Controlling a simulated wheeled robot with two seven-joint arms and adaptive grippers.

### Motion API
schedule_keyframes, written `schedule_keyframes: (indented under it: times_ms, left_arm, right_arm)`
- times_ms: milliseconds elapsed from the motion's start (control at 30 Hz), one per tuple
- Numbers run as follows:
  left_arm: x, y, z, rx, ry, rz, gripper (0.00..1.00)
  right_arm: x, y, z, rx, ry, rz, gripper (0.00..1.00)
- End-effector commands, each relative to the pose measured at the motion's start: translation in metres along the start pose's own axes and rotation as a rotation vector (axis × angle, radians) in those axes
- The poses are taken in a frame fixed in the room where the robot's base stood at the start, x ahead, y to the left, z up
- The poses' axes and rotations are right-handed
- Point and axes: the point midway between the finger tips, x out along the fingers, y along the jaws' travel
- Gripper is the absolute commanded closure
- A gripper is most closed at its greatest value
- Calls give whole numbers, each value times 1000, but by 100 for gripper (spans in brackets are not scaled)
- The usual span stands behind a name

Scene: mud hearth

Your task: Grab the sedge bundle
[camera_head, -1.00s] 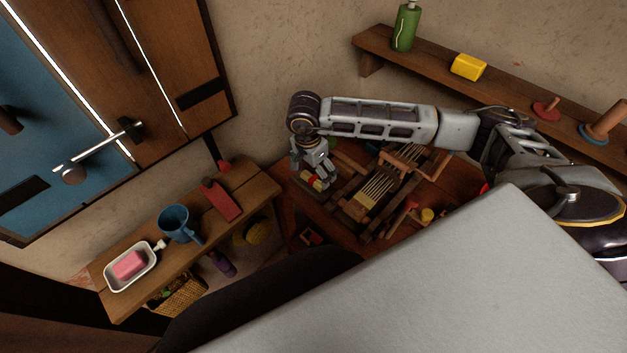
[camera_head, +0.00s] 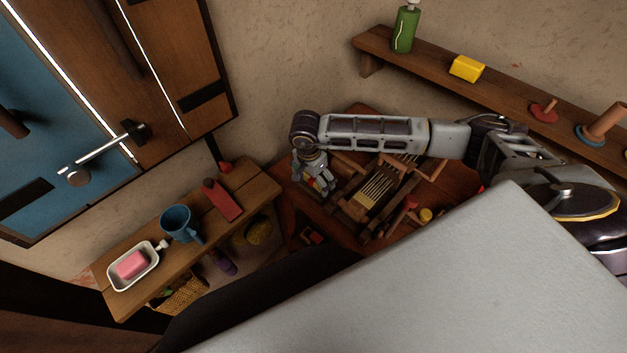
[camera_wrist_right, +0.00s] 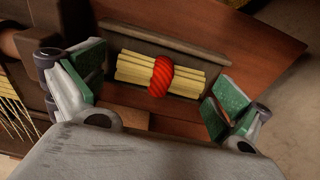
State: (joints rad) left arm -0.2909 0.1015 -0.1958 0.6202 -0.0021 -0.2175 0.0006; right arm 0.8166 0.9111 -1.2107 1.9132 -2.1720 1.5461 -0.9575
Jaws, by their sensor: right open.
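The sedge bundle (camera_wrist_right: 136,68) is a set of pale yellow stalks bound in the middle with a red wrap. In the right wrist view it lies in a brown wooden tray (camera_wrist_right: 190,47), between the two green-padded fingers of my right gripper (camera_wrist_right: 160,92). The fingers are spread wide, one past each end of the bundle, and do not touch it. In the head view my right gripper (camera_head: 317,184) points down over the bundle and hides most of it. My left gripper is not in view.
A wooden frame with pale strands (camera_head: 375,188) stands close to the right gripper on the dark red table. A wall shelf (camera_head: 500,95) runs at the upper right.

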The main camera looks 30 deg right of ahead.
Motion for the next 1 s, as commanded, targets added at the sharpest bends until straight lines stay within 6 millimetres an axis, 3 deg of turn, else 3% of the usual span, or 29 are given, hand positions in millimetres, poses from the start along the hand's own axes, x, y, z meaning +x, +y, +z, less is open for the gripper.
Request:
schedule_keyframes:
  times_ms: [167, 500, 800, 1000]
  left_arm:
    - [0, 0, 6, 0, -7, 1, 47]
    - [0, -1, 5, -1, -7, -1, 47]
    - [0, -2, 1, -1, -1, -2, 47]
    - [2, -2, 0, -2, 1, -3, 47]
  right_arm:
    - [0, 0, 0, 0, 0, 0, 0]
    - [0, 0, 0, 0, 0, 0, 43]
    - [-2, 0, 0, 0, 0, -1, 44]
    - [-13, -1, -1, 0, -1, -3, 44]
